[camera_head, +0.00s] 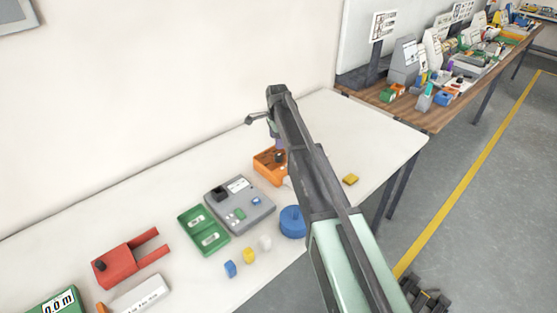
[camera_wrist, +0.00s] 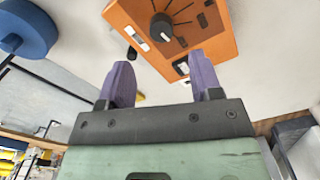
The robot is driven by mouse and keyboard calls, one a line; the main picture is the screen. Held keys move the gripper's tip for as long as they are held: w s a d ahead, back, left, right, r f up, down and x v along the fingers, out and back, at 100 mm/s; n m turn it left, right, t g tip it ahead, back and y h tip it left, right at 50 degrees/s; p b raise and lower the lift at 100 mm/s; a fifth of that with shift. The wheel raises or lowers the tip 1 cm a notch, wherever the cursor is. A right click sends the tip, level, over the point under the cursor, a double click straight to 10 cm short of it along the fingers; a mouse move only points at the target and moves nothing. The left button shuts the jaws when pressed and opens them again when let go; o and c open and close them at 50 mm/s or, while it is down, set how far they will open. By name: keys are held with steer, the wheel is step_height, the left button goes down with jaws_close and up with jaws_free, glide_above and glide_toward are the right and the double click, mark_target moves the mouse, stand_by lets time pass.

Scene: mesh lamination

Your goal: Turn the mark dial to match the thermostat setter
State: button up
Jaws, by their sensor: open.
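An orange box (camera_head: 264,166) stands on the white table, partly hidden by my arm. In the wrist view the orange box (camera_wrist: 213,38) fills the top centre and carries a round black dial (camera_wrist: 162,28) with dark lines radiating from it and a light pointer line. My gripper (camera_wrist: 161,72) has two purple fingers, spread apart and empty, with the dial appearing beyond the gap between them. In the head view my gripper (camera_head: 279,143) is over the orange box and mostly hidden. I cannot tell which object is the thermostat setter.
Left of the orange box are a grey device (camera_head: 256,213), a green tray (camera_head: 190,219) and a red fixture (camera_head: 118,266). A blue round object (camera_head: 292,222) and small blocks lie near the front edge. A yellow block (camera_head: 350,180) lies to the right, with clear table around it.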

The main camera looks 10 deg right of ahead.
mark_target(278, 155)
step_height(278, 155, down, 8)
steer(key=b, duration=0.6)
steer(key=shift+w+d+f+b, duration=0.1)
steer(key=shift+f+b, duration=0.1)
steer(key=shift+b, duration=0.1)
steer(key=shift+r, duration=0.1)
steer(key=shift+r, duration=0.1)
steer(key=shift+c, duration=0.2)
steer(key=c, duration=0.9)
